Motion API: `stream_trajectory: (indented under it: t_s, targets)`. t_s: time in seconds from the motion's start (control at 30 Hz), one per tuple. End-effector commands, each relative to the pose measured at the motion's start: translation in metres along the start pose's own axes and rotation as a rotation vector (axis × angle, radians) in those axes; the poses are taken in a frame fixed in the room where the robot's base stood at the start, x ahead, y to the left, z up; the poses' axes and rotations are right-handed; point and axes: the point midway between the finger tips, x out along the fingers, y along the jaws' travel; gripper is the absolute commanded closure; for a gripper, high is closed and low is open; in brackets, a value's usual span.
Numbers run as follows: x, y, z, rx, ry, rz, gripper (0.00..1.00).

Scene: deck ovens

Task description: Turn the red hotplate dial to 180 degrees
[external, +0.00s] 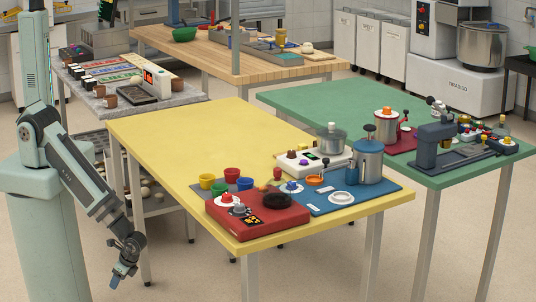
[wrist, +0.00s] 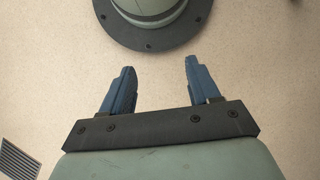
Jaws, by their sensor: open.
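The red hotplate (external: 252,222) sits at the near corner of the yellow table in the external view. It has a round black plate (external: 277,200) on top and a small dark display with orange marks on its near side. An orange-red dial (external: 227,198) stands at its left, with a grey knob (external: 239,209) beside it. The dial's setting is too small to read. My gripper (external: 119,279) hangs low, left of the table and well away from the hotplate. In the wrist view my gripper (wrist: 158,75) is open and empty, its two blue fingers apart above the floor.
Red, green, blue and yellow cups (external: 231,174) stand behind the hotplate. A blue mat (external: 325,203) with a steel pot (external: 369,160) lies to its right. A white device (external: 311,161) stands behind. The yellow table's left and middle (external: 190,130) are clear.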

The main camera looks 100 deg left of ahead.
Motion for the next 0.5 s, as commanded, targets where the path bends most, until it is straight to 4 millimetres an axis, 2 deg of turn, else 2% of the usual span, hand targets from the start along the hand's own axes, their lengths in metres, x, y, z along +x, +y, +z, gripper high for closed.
stream_trajectory:
  t_s: [0.03,0.1,0.27,0.5]
  targets:
    - [-0.013,0.004,-0.018,0.015,0.027,-0.015,0.39]
    - [-0.030,0.008,-0.037,0.031,0.059,-0.035,0.39]
    - [-0.073,0.022,-0.076,0.068,0.132,-0.076,0.39]
    - [-0.144,0.051,-0.126,0.120,0.242,-0.133,0.39]
